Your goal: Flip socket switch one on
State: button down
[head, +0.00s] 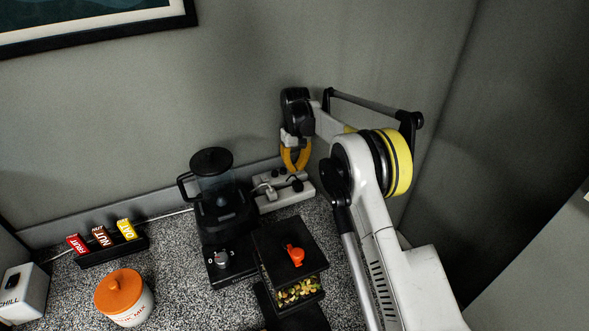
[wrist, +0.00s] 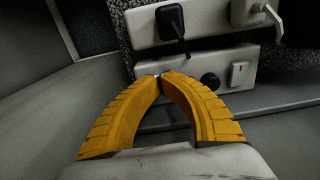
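A white socket strip (head: 287,193) lies on the speckled counter against the back wall, right of the blender. In the wrist view its upper part (wrist: 202,27) carries a black plug (wrist: 171,22) and a white plug (wrist: 262,10). I cannot read which switch is number one. My gripper (wrist: 160,76) has its yellow fingers shut, tips together, empty. The tips overlap the lower part, left of the knob; contact is unclear. The gripper (head: 295,169) points down in the head view.
A black blender (head: 222,210) stands close left of the strip. A black-lidded box with an orange knob (head: 284,243) is in front. An orange-lidded jar (head: 124,300) and a bar rack (head: 112,250) stand left. Grey walls enclose the corner.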

jog(key=shift+r+p, duration=1.75)
jog(key=shift+r, duration=1.7)
jog(key=shift+d+r, duration=0.15)
jog(key=shift+r, duration=0.25)
jog(key=s+d+r+m+t+b, duration=0.1)
jog(key=s+d+r+t+b, duration=0.1)
jog(key=s+d+r, duration=0.5)
jog(key=s+d+r+m+t+b, duration=0.1)
jog(key=s+d+r+t+b, duration=0.15)
jog(key=s+r, duration=0.8)
jog(key=s+d+f+m+t+b, duration=0.1)
jog(key=s+d+f, duration=0.1)
jog(key=s, duration=0.6)
jog(key=s+d+f+b, duration=0.1)
jog(key=s+f, duration=0.3)
jog(key=s, duration=0.4)
jog(key=s+d+f+m+t+b, duration=0.1)
jog(key=s+d+f, duration=0.2)
jog(key=s, duration=0.5)
jog(key=shift+s+f+m+t, duration=0.3)
jog(key=shift+s+f+t, duration=0.05)
jog(key=shift+f, duration=0.1)
